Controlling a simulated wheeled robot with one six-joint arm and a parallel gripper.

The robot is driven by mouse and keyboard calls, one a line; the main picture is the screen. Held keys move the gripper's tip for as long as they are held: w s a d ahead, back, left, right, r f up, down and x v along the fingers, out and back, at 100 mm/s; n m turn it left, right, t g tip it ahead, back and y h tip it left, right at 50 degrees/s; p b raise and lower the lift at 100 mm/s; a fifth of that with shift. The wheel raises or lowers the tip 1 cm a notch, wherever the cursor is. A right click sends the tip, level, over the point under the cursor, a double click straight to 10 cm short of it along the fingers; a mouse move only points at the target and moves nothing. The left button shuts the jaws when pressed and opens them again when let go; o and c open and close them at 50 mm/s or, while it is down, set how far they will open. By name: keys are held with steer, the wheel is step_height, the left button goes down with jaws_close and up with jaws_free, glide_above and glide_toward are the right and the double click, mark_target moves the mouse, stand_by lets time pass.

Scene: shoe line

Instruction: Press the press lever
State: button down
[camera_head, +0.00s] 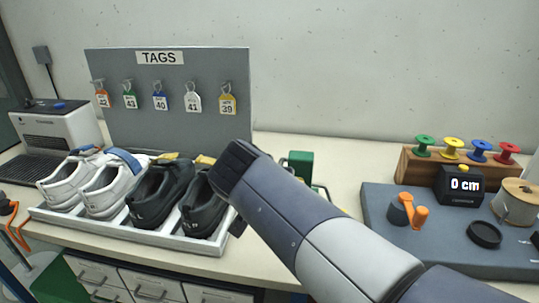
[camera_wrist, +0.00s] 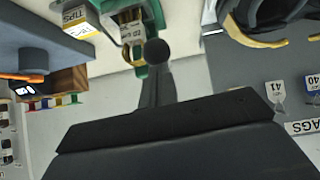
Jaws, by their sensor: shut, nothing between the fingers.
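The green press (camera_head: 300,160) stands on the bench, mostly hidden behind my arm in the head view. My gripper (camera_head: 233,165) is shut and empty, above the right end of the shoe tray in the head view.
A white tray (camera_head: 130,236) of white and black shoes stands left of my arm. Behind it is a grey TAGS board (camera_head: 120,75) with hanging tags. A grey-blue station (camera_head: 385,225) with a display (camera_head: 461,186) and coloured spools is on the right. A TIPS box (camera_wrist: 80,20) is beside the press.

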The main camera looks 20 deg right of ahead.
steer(key=shift+s+a+f+b, duration=0.1)
steer(key=shift+s+f+b, duration=0.05)
steer(key=shift+f+b, duration=0.55)
steer(key=shift+s+a+f+b, duration=0.1)
steer(key=shift+f+b, duration=0.4)
steer(key=shift+b, duration=0.3)
steer(key=shift+s+f, duration=0.15)
steer(key=shift+f, duration=0.1)
steer(key=w+r+p+v, duration=0.1)
steer(key=p+v, duration=0.3)
steer(key=v, duration=0.9)
steer(key=shift+d+r, duration=0.15)
steer(key=shift+r, duration=0.2)
steer(key=shift+w+f, duration=0.1)
steer(key=b+x, duration=0.3)
steer(key=x, duration=0.9)
steer(key=shift+s+f, duration=0.2)
steer(key=shift+s, duration=0.05)
